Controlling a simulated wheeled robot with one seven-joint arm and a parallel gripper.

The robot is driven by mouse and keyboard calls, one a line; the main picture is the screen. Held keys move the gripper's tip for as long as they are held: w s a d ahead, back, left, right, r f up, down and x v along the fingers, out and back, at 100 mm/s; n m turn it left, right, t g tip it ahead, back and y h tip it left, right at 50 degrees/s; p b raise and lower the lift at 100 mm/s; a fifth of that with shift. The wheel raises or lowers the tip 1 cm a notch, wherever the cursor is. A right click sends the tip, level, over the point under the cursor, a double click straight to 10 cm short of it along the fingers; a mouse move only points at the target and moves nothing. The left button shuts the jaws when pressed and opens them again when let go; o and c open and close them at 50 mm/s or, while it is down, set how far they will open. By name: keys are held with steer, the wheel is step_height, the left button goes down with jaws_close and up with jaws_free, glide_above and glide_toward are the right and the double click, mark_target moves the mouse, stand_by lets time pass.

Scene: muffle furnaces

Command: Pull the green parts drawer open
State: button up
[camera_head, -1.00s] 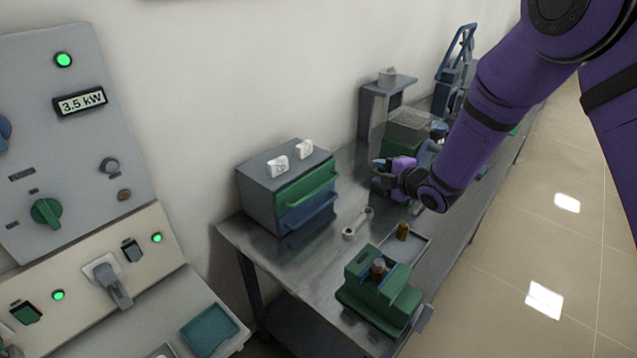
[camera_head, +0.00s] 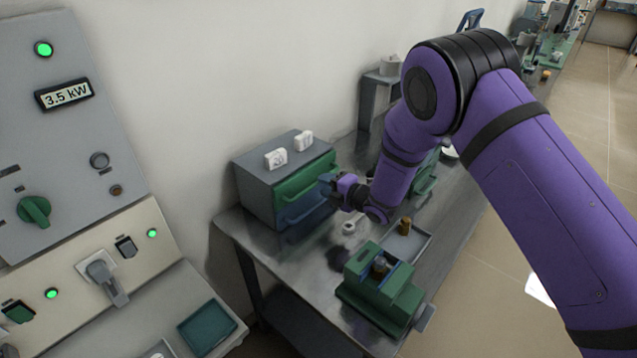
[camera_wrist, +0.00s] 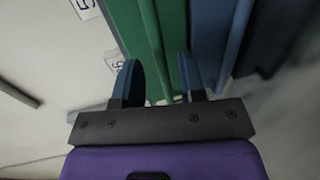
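The green parts drawer (camera_head: 298,180) is the upper drawer of a grey cabinet and looks closed. Its long green handle shows in front of it. My gripper (camera_head: 327,183) is at the right end of the green drawer front. In the wrist view the gripper (camera_wrist: 160,80) is open, with its two dark fingers apart. The green handle (camera_wrist: 150,45) runs between the fingers, with the green drawer front (camera_wrist: 174,30) behind it. I cannot tell whether either finger touches the handle.
A blue drawer (camera_head: 300,213) lies just below the green one. Two white labelled pieces (camera_head: 276,158) stand on the grey cabinet (camera_head: 255,192). A green fixture (camera_head: 380,285) and a grey tray (camera_head: 420,238) sit on the metal bench. A control panel (camera_head: 75,130) stands at left.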

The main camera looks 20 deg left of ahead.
steer(key=shift+x, duration=1.65)
steer(key=shift+d, duration=0.1)
jaws_close()
